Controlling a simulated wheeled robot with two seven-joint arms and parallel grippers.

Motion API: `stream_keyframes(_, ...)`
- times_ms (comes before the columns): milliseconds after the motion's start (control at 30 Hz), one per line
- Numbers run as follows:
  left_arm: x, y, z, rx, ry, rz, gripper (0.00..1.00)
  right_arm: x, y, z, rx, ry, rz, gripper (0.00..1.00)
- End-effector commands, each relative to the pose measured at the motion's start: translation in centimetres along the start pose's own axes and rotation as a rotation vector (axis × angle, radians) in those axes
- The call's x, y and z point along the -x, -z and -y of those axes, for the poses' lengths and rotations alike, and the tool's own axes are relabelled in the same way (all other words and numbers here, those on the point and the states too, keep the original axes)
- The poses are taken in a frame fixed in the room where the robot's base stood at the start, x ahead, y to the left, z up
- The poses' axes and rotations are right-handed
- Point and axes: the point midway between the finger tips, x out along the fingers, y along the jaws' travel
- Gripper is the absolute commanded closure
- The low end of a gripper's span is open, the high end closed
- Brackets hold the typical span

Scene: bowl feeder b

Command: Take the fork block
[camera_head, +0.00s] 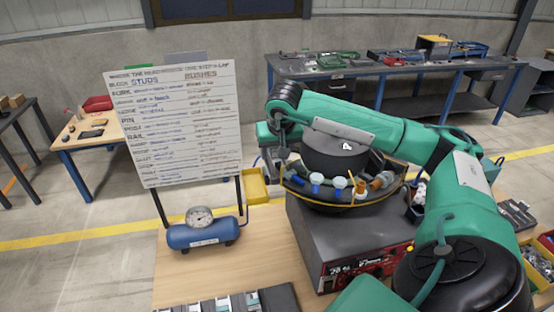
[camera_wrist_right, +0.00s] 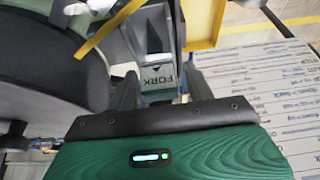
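The fork block (camera_wrist_right: 158,78), a grey piece with a white FORK label, shows in the right wrist view beside the large dark bowl. My right gripper (camera_wrist_right: 163,92) has its fingers apart, one on each side of the block; a gap seems to show on both sides. I cannot tell whether the fingers touch it. In the head view my right gripper (camera_head: 277,168) points down at the left edge of the bowl feeder (camera_head: 340,205); the fork block is not distinguishable there. My left gripper is not in view.
A yellow bin (camera_head: 255,187) stands just left of the feeder. A whiteboard (camera_head: 178,120) and a blue tank with a gauge (camera_head: 203,234) stand further left. Blue, white and orange pieces sit along the bowl's rim. The bench in front of the tank is partly clear.

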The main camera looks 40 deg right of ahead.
Motion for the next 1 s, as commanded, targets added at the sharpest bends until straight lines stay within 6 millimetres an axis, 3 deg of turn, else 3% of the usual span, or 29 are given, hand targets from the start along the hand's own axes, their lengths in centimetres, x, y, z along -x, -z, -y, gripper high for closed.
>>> stream_keyframes(33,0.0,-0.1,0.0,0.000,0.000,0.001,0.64,0.0,0.0,0.0,0.000,0.000,0.000,0.58)
stream_keyframes(200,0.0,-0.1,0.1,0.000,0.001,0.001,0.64,0.0,0.0,0.0,0.000,0.000,0.000,0.91)
stream_keyframes(233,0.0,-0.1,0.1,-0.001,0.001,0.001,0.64,0.1,0.1,0.0,-0.001,0.000,-0.001,0.93)
stream_keyframes(667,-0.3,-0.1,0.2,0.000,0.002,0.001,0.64,0.9,0.5,0.0,-0.002,0.001,-0.004,0.94)
stream_keyframes(1000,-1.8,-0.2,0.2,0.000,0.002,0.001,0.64,5.6,2.4,0.1,-0.003,0.005,-0.006,0.94)
